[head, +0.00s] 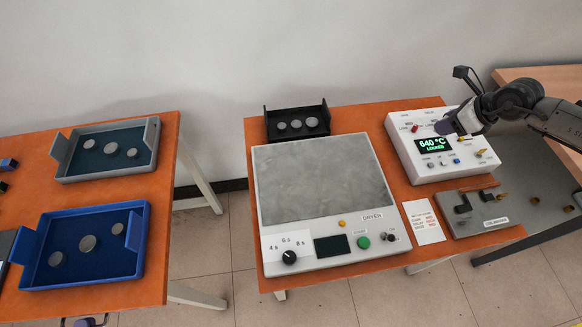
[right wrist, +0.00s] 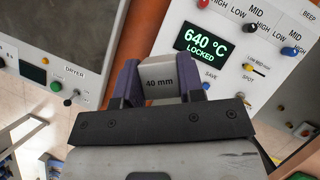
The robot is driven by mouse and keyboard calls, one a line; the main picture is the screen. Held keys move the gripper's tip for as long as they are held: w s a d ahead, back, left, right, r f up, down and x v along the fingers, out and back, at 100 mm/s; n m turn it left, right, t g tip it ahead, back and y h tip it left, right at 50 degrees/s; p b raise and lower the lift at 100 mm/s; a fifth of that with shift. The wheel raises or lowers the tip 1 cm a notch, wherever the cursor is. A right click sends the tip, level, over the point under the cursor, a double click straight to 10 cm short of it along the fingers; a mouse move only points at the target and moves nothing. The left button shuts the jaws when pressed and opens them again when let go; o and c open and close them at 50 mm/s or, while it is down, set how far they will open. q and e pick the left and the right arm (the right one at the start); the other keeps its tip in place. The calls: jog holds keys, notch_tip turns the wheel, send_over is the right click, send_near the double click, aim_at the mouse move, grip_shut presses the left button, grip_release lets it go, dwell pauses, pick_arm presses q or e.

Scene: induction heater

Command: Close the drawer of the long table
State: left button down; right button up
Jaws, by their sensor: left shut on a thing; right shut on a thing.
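The left orange table (head: 150,285) runs out of the picture at the left and bottom. A dark handle (head: 65,322) shows at the bottom edge of the head view, below that table's front edge. My right gripper (head: 445,125) is at the white heater panel. In the right wrist view, its purple fingers (right wrist: 157,78) are shut on a grey block marked 40 mm (right wrist: 160,76).
A grey tray (head: 65,172) and a blue tray (head: 80,280), each with several discs, stand on the left table. The middle table holds a dryer (head: 320,190), a black tray (head: 297,137), the heater panel (head: 428,175) and a grey fixture (head: 480,222). Floor shows between the tables.

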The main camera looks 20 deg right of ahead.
pick_arm(q)
jog(key=shift+f, duration=0.1)
dwell(0.4)
jog(key=c, duration=1.2)
grip_release()
jog(key=shift+w, duration=0.35)
jog(key=shift+s, duration=0.15)
jog(key=p+v, duration=0.1)
jog(key=v, duration=1.1)
jog(key=shift+s, duration=0.1)
